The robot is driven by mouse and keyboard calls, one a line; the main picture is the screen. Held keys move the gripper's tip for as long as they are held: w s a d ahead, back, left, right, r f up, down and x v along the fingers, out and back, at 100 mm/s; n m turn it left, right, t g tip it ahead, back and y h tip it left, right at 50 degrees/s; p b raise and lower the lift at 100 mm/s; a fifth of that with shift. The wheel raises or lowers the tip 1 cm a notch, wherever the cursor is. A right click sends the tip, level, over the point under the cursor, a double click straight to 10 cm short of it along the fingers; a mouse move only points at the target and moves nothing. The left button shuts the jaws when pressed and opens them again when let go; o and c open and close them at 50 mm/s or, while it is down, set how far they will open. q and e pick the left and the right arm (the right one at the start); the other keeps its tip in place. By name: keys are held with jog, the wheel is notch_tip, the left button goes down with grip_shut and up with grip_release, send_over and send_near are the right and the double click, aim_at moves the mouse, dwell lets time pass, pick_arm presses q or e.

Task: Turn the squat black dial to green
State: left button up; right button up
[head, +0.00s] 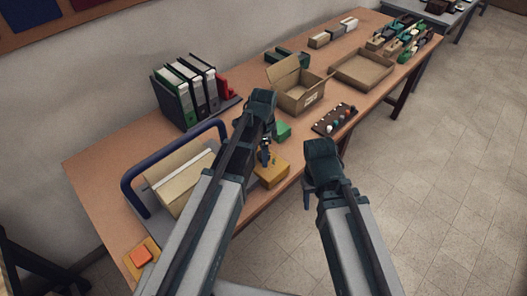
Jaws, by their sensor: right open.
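I cannot make out the squat black dial for certain. A yellow box (273,174) sits near the table's front edge, with my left gripper (266,158) just above it. The gripper hides part of the box top, and I cannot tell whether its fingers are open or whether they touch anything. A green block (284,131) lies behind the box, partly hidden by my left arm. A dark panel with several small red and white knobs (334,119) lies farther right at the front edge. My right gripper (307,196) is open and empty, in front of the table edge.
An open cardboard box (299,98) and a shallow tray (389,73) stand behind the panel. Binders (184,90) stand at the back left.

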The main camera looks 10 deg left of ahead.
pick_arm(q)
jog(key=shift+r, duration=0.15)
notch_tip(320, 180, up, 14)
jog(key=p, duration=1.3)
jog(key=shift+f+p, duration=0.2)
jog(key=shift+p, duration=0.2)
jog(key=shift+s, duration=0.1)
jog(key=s+d+f+n+b, duration=0.2)
jog(key=s+n, duration=0.3)
jog(key=s, duration=0.3)
jog(key=s+d+f+n+y+b, duration=0.1)
jog(key=s+d+n, duration=0.3)
jog(key=s, duration=0.4)
jog(key=shift+d+f+n+b, duration=0.35)
jog(key=shift+f+n+b, duration=0.15)
jog(key=shift+n, duration=0.3)
